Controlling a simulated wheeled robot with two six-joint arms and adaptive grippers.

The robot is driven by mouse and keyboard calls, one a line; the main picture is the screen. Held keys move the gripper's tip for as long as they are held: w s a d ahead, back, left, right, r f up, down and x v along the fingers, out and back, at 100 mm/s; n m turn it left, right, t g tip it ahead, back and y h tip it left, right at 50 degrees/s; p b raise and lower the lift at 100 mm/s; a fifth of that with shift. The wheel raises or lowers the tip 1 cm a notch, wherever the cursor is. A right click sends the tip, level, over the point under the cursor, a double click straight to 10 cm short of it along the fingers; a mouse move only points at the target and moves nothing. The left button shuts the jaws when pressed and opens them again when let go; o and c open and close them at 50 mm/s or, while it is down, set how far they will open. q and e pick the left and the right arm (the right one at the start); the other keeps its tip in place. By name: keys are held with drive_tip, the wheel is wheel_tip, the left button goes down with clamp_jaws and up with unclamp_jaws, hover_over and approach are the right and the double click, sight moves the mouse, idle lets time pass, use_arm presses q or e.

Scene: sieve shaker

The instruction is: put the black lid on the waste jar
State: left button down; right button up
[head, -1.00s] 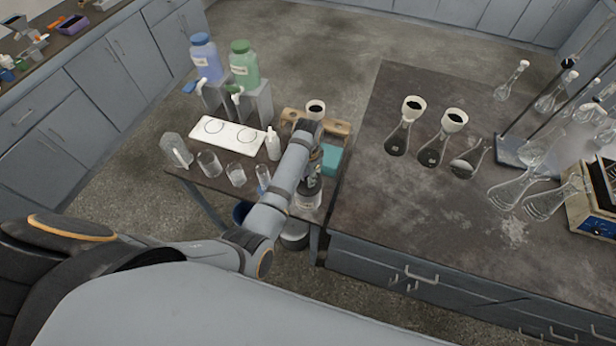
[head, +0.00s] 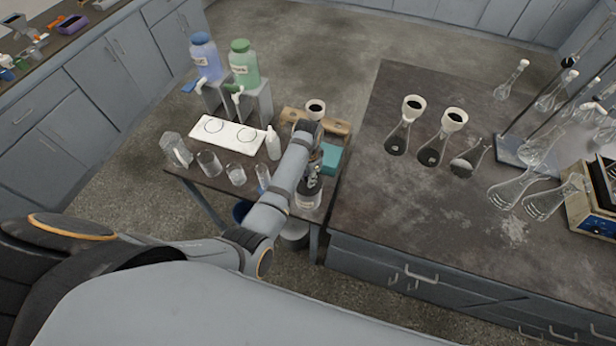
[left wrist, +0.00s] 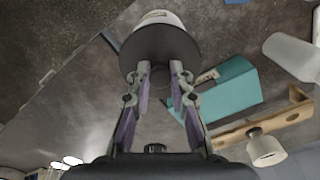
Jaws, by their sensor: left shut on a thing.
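The black lid (left wrist: 160,48) is a dark round disc with a knob, seen from above in the left wrist view. My left gripper (left wrist: 159,76) is shut on its knob. The waste jar (left wrist: 158,16), pale with a label, shows past the lid's far edge, and the lid hides its mouth. I cannot tell whether the lid touches the rim. In the head view the jar (head: 308,201) stands near the small table's front right corner, with my left gripper (head: 313,182) over it. My right gripper is not in view.
A teal box (head: 331,158) and a wooden rack (head: 336,127) stand just behind the jar. Glass beakers (head: 236,174) and a white bottle (head: 273,143) stand to the left. The large dark bench (head: 400,215) with flasks lies close on the right.

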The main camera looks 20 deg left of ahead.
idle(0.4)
use_arm(q)
drive_tip(key=c, duration=1.1)
unclamp_jaws()
drive_tip(key=shift+c, duration=0.2)
drive_tip(key=shift+r, duration=0.1)
drive_tip(key=shift+r, duration=2.95)
